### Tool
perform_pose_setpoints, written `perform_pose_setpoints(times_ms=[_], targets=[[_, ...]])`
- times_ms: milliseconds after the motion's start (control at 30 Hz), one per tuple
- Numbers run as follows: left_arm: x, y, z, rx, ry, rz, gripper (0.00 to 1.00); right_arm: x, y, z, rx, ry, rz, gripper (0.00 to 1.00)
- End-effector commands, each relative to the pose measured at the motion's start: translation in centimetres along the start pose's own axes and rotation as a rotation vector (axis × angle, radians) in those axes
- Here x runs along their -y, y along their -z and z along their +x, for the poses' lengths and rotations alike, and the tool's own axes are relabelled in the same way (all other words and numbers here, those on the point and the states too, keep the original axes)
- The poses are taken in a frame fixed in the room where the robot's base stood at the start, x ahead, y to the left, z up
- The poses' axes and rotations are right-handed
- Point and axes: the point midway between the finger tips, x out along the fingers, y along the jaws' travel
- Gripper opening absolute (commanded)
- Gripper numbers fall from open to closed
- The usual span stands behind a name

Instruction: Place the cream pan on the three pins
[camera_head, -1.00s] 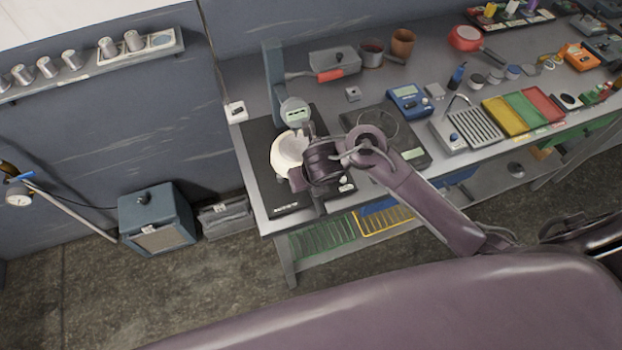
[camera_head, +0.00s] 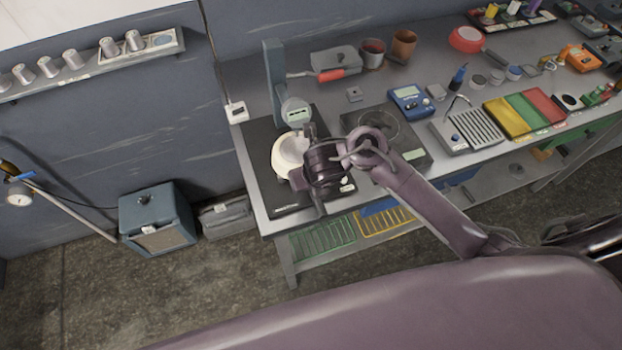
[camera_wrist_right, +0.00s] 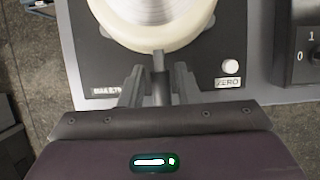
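The cream pan (camera_head: 286,152) is a round, pale dish at the left end of the bench, over a black base plate (camera_head: 282,197) with a dial gauge (camera_head: 296,113) on a post behind it. In the right wrist view the pan (camera_wrist_right: 199,42) shows at the top, with a ridged grey middle. My right gripper (camera_wrist_right: 158,73) is at its near edge. Its two fingers stand apart, on either side of a narrow grey tab at the pan's rim, with gaps showing. The three pins are hidden, so I cannot tell how the pan sits on them. My left gripper is out of view.
A ZERO button (camera_wrist_right: 230,67) lies on the base plate right of the pan. A red-handled tool (camera_head: 331,75) and a blue meter (camera_head: 409,101) are farther back. The bench's front edge is close.

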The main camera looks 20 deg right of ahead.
Motion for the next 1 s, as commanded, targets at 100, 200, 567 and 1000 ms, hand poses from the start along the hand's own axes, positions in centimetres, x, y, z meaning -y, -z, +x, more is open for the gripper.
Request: perform_pose_setpoints(times_ms=[100, 200, 567, 1000], targets=[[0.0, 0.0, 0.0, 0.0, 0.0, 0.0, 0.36, 0.0, 0.0, 0.0, 0.0, 0.0, 0.0, 0.45], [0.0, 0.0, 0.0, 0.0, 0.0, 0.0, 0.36, 0.0, 0.0, 0.0, 0.0, 0.0, 0.0, 0.45], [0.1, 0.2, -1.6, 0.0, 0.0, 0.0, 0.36, -0.1, -0.1, -2.5, -0.001, -0.004, 0.001, 0.45], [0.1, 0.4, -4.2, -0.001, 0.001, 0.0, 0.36, -0.2, -0.1, -7.6, 0.0, -0.004, 0.002, 0.45]])
